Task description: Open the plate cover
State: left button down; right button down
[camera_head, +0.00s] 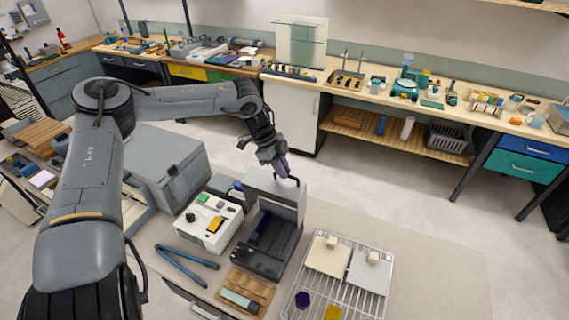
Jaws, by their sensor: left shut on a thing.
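A dark device (281,262) with an open tray-like top sits on the table in the middle of the head view. Its light grey cover (286,205) stands upright at the back of the device. A small black handle (297,181) shows at the cover's top edge. My left gripper (285,174) reaches in from the left and is shut on this handle; the exact contact is small and partly hidden by the fingers. A dark blue piece lies inside the device. My right gripper is not in view.
A white box with coloured buttons (207,223) stands left of the device, with blue-handled pliers (184,264) in front. A wire rack (345,290) with two square knobbed plates lies to the right. A large grey box (165,160) stands behind left. Table right of the rack is clear.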

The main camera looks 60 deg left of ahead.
pick_arm(q)
jog(key=c, duration=1.2)
grip_release()
jog(key=shift+o, duration=0.2)
jog(key=shift+a, duration=0.1)
jog(key=shift+a+r, duration=0.1)
jog(key=shift+r, duration=0.4)
jog(key=b+v, duration=0.1)
jog(key=v, duration=0.8)
jog(key=shift+s+r+b, duration=0.2)
jog(key=shift+r+b, duration=0.1)
jog(key=shift+b, duration=0.1)
